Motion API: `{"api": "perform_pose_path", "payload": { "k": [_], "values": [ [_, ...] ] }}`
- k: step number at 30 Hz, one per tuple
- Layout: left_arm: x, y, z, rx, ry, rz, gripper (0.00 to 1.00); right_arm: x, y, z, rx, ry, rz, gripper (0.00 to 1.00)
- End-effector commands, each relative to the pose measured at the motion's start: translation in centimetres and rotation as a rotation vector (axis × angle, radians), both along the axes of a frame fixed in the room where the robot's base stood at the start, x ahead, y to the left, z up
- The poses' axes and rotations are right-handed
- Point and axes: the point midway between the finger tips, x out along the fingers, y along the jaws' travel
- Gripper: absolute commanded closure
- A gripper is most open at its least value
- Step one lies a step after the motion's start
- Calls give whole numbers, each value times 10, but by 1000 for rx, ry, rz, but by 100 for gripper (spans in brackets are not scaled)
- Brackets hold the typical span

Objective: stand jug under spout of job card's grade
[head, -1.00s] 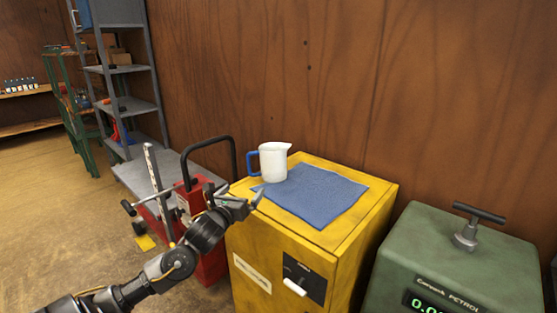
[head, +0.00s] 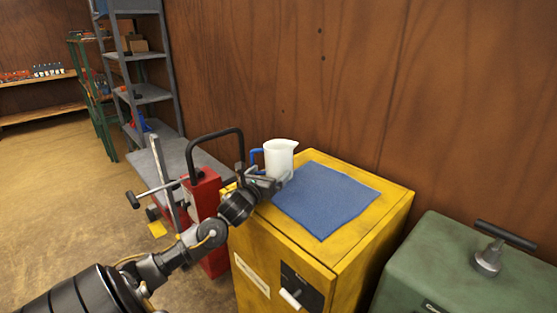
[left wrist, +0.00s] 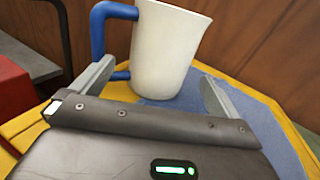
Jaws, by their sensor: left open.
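The white jug (head: 279,157) with a blue handle stands upright on top of the yellow cabinet, at the left edge of a blue cloth. My left gripper (head: 268,181) is open, low at the jug's near side. In the left wrist view the jug (left wrist: 165,50) stands between and just beyond the two open fingers (left wrist: 157,82), its blue handle on the left. I cannot tell whether a finger touches it. No spout or job card shows in these frames. My right gripper is not in view.
A red machine (head: 204,200) with a black hoop handle is close on the left. Grey shelving (head: 150,95) stands behind. A wooden wall backs the cabinet.

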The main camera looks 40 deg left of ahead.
Motion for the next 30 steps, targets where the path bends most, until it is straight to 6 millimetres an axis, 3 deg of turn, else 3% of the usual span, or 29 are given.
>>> {"api": "perform_pose_path", "payload": {
  "k": [9, 19, 29, 30],
  "values": [
    [16, 3, 1, -1, 0, -2, 0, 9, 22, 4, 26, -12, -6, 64],
    [58, 16, 2, -3, -1, -1, 0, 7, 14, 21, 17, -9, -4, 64],
    [64, 18, 0, 0, 1, -3, 0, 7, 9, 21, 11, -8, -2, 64],
    [64, 18, 0, 0, 1, -3, 5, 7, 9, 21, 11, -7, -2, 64]
  ]
}}
